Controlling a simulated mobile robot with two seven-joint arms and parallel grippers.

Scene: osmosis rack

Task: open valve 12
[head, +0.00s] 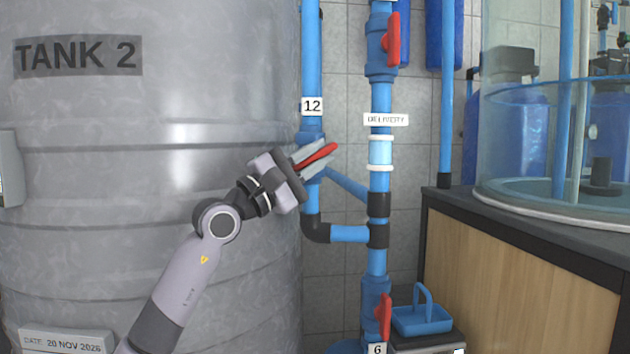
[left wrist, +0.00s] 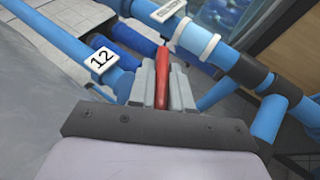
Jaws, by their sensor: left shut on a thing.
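The valve 12 handle (head: 318,155) is a red lever on the blue vertical pipe beside the grey tank. The label 12 (head: 312,106) is on that pipe just above it. My left gripper (head: 316,160) is at the lever, its fingers shut on it from either side. In the left wrist view the red lever (left wrist: 162,78) runs between the two grey fingers (left wrist: 163,88), and the label 12 (left wrist: 101,58) is to the left. In the head view the lever is tilted, its right end higher. The valve body is mostly hidden behind the gripper. My right gripper is not in view.
Tank 2 (head: 90,110) stands close on the left. A second pipe labelled delivery (head: 386,120) runs at the right, with a red handle (head: 392,40) above and another (head: 384,316) near label 6 (head: 377,349). A wooden cabinet (head: 500,270) stands at the right.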

